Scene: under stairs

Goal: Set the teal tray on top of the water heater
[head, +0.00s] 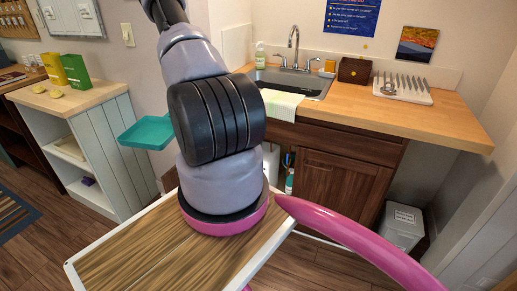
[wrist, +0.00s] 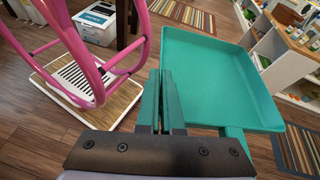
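The teal tray (head: 147,132) shows in the head view to the left of my arm, held in the air in front of the white shelf unit. In the wrist view the tray (wrist: 215,75) fills the upper right, its shallow inside empty and facing the camera. My gripper (wrist: 160,88) has its two fingers close together at the tray's near left side, with a teal strip between them. The arm hides my gripper in the head view. I cannot make out anything that is clearly a water heater.
The wooden counter (head: 385,117) holds a sink (head: 290,82), a dark box (head: 354,70) and a dish rack (head: 402,88). A grey bin (head: 402,226) stands on the floor at right. The white shelf unit (head: 100,140) at left carries green and yellow boxes. Floor shows between them.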

